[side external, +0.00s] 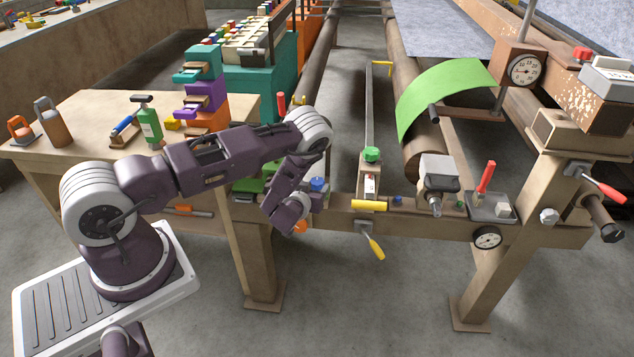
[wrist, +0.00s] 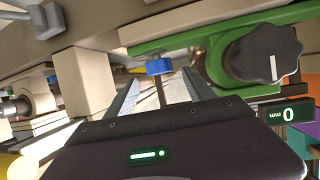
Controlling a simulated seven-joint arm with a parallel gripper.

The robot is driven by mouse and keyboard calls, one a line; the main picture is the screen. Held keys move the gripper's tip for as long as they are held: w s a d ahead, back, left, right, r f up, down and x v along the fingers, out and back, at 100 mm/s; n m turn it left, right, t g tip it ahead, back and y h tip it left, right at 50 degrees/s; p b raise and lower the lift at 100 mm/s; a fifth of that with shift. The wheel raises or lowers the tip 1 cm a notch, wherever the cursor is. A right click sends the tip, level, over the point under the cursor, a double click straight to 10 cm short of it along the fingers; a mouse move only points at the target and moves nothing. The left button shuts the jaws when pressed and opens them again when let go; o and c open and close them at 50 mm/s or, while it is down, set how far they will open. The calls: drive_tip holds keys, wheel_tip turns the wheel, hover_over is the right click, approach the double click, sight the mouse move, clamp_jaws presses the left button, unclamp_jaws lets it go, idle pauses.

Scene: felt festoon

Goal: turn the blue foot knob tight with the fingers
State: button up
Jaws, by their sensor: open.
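The blue foot knob (wrist: 159,67) shows in the wrist view as a blue cap on a thin metal stem. My open gripper (wrist: 161,84) has one grey finger on each side of the stem, as seen in that view. The blue cap appears just beyond or level with the fingertips; I cannot tell whether they touch it. In the side view a blue knob (side external: 318,184) stands close to my gripper, at the left end of the beam. The fingers themselves are mostly hidden there by my wrist.
A green clamp body (wrist: 208,66) with a black knob (wrist: 265,55) and a digital readout (wrist: 290,113) sits close on the right in the wrist view. A pale block (wrist: 84,82) stands on the left. A green-knobbed post (side external: 371,155) and yellow-handled clamp (side external: 374,246) lie further right.

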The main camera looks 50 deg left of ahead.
sight(317, 182)
drive_tip(key=x, duration=0.5)
drive_tip(key=shift+w+a+f, duration=0.1)
drive_tip(key=shift+w+a, duration=0.1)
drive_tip(key=shift+w, duration=0.1)
